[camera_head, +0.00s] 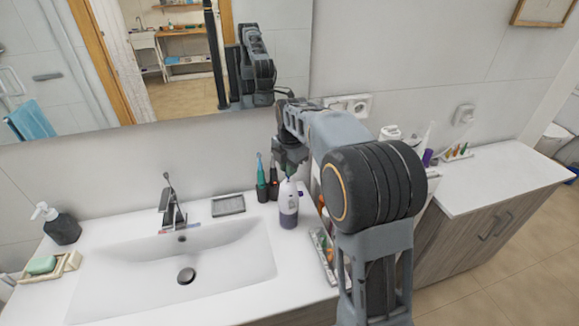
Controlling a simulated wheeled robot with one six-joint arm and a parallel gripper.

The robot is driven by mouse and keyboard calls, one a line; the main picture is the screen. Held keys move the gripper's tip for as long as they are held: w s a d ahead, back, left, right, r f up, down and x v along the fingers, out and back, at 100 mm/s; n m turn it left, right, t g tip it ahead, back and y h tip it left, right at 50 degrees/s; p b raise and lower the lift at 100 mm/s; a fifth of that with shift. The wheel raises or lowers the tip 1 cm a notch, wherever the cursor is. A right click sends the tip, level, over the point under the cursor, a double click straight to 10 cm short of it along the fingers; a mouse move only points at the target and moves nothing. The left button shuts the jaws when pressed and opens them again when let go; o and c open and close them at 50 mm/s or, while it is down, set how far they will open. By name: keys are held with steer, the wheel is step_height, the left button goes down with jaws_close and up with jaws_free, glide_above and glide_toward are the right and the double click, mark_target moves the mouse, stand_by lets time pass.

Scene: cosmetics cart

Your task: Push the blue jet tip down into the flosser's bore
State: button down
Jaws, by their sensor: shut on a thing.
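The flosser (288,207), white with a purple-grey lower part, stands upright on the white counter right of the basin. My gripper (289,171) is directly above its top, pointing down. The gripper is shut on the thin blue jet tip (289,179), which is very small here and mostly hidden by the fingers. The tip is at or just over the flosser's top. I cannot tell how deep it sits in the bore, and the bore itself is not visible.
Two dark electric toothbrushes (261,180) stand close behind and left of the flosser. A grey soap dish (228,205) and the tap (172,207) are further left. A tray of small coloured items (325,255) lies to the right, partly behind my arm.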

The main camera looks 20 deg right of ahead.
steer(key=shift+f+b, duration=0.8)
steer(key=shift+f, duration=0.45)
stand_by(0.6)
steer(key=c, duration=1)
jaws_free()
steer(key=shift+c, duration=0.2)
step_height(320, 180, up, 14)
steer(key=s, duration=0.1)
steer(key=shift+d, duration=0.15)
steer(key=shift+s+f, duration=0.1)
